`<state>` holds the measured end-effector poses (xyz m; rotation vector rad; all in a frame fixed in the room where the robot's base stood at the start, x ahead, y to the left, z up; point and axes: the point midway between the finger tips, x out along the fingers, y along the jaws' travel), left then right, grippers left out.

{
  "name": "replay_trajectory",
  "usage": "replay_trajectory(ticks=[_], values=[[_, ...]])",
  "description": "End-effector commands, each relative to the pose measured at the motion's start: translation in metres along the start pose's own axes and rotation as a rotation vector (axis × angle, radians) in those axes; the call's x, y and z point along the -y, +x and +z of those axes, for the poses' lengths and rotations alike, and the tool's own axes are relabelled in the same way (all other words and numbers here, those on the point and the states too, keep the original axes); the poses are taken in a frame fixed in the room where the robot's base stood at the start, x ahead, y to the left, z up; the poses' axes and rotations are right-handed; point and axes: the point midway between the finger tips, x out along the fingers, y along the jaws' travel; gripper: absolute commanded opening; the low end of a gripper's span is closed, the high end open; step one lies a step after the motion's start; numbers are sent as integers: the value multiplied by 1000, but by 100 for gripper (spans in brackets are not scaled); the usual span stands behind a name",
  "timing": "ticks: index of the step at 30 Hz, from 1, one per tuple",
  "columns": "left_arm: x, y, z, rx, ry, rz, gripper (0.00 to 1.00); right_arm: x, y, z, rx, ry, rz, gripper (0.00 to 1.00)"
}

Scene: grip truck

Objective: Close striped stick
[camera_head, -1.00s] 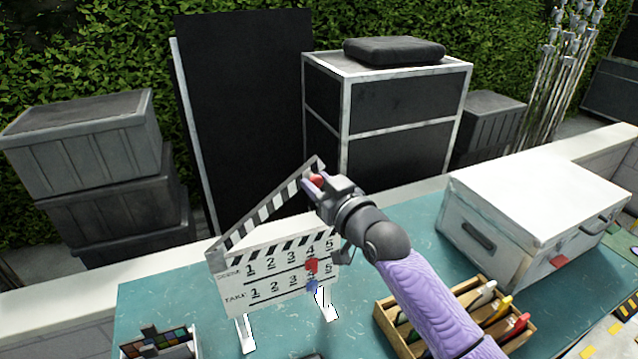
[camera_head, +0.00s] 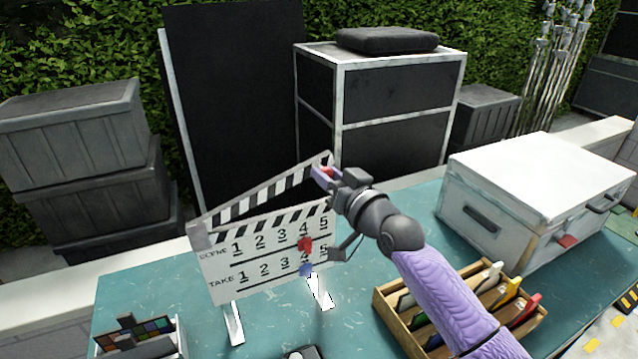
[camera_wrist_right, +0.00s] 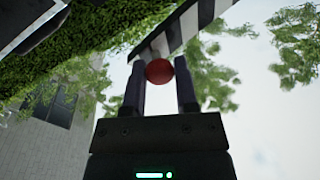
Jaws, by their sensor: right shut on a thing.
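The clapperboard (camera_head: 262,262) stands upright on white feet on the teal table. Its striped stick (camera_head: 262,194) is raised at an angle, hinged at the left, with an open wedge between it and the board's striped top edge. A red knob sits at the stick's free right end. My right gripper (camera_head: 325,174) is shut on the red knob (camera_wrist_right: 159,71); its two fingers (camera_wrist_right: 160,88) hold the knob from both sides in the right wrist view. The striped stick (camera_wrist_right: 190,28) runs behind the knob there. My left gripper is not in view.
A wooden tray (camera_head: 392,318) with coloured cards lies below my right arm. A white case (camera_head: 545,190) stands at the right. A colour chart (camera_head: 140,332) sits at the front left. Teal tabletop (camera_head: 345,305) is bare just right of the board's feet.

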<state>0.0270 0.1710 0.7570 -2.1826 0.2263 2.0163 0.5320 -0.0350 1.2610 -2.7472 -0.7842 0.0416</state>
Motion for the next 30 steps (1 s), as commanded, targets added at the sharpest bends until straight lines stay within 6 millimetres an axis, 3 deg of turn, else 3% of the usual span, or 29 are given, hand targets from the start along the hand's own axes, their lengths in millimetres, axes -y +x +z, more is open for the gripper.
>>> replay_trajectory(ticks=[1, 3, 12, 30], values=[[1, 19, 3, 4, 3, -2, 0, -8, -1, 18, -4, 32, 1, 0], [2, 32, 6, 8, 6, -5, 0, -14, -2, 27, -12, 82, 2, 0], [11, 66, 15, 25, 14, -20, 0, -28, -5, 58, -38, 245, 2, 0], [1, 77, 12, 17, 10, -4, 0, -31, -6, 71, -46, 318, 3, 0]])
